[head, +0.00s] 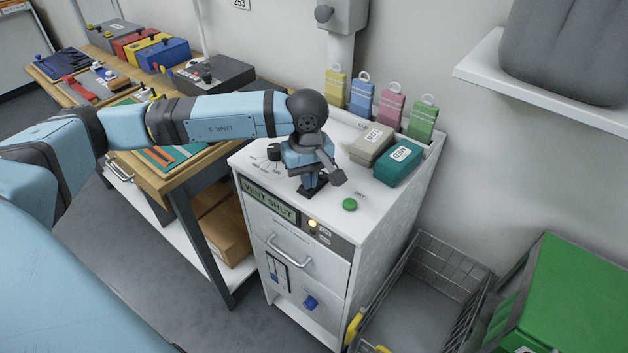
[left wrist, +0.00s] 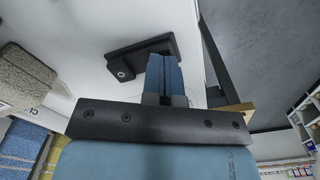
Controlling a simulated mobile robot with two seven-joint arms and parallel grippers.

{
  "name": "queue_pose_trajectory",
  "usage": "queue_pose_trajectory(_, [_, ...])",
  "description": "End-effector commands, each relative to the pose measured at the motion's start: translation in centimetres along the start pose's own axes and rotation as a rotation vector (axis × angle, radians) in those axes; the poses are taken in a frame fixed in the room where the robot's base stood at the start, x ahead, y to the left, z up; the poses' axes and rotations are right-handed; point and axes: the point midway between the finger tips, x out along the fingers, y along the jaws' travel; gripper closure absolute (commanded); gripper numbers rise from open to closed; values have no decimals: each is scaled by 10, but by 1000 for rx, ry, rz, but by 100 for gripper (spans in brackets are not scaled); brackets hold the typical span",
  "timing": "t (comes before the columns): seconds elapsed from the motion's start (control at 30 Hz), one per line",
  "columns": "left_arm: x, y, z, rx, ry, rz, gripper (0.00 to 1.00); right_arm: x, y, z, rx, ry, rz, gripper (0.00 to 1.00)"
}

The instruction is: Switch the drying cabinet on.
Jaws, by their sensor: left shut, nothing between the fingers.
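The drying cabinet (head: 372,232) is white, with a display (head: 269,201) reading "VENT SHUT" and a lit yellowish lamp (head: 312,223) on its front. A green button (head: 349,205) and a dark dial knob (head: 274,152) are on its top. My left gripper (head: 312,188) is shut and empty, pointing down over a small black plate-like part (head: 304,192) between knob and button. The left wrist view shows this black part (left wrist: 126,64) right by the fingertips (left wrist: 163,62); whether they touch it I cannot tell. My right gripper is not in view.
A workbench (head: 190,170) with tools is to the left. A wire basket (head: 440,270) and a green box (head: 570,295) are to the right.

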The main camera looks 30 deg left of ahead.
Motion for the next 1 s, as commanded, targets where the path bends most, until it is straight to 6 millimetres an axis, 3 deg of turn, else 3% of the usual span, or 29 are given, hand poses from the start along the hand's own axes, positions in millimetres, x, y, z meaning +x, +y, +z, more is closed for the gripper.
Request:
queue_pose_trajectory(0.27, [-5, 0, 0, 0, 0, 1, 100, -1, 0, -2, 0, 0, 0, 100])
queue_pose_trajectory(1.0, [-64, 0, 0, 0, 1, 1, 100, -14, -1, -22, 0, 1, 1, 100])
